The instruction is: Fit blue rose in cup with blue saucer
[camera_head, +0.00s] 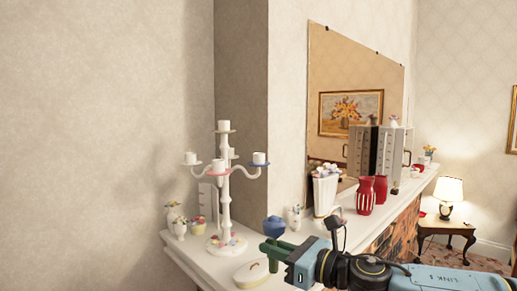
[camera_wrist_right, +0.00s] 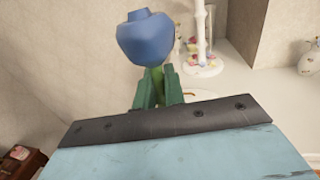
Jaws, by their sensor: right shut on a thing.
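The blue rose (camera_head: 273,226) is in my right gripper (camera_head: 275,248), whose green fingers are shut on its green stem. The bloom points up above the fingers. In the wrist view the rose (camera_wrist_right: 147,38) stands beyond the gripper (camera_wrist_right: 160,88). A white candelabra (camera_head: 224,200) stands on the mantel to the left of the rose. Its right arm carries a white cup (camera_head: 259,157) with a blue saucer (camera_head: 260,165), above and slightly left of the rose. Other cups have pink (camera_head: 216,174) and pale saucers. The left gripper is not in view.
An oval white box (camera_head: 252,274) lies on the mantel (camera_head: 205,262) near the gripper. Small flower vases (camera_head: 175,216) stand left of the candelabra. A white vase (camera_head: 325,192) and red vases (camera_head: 366,195) stand to the right. The wall corner rises behind the candelabra.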

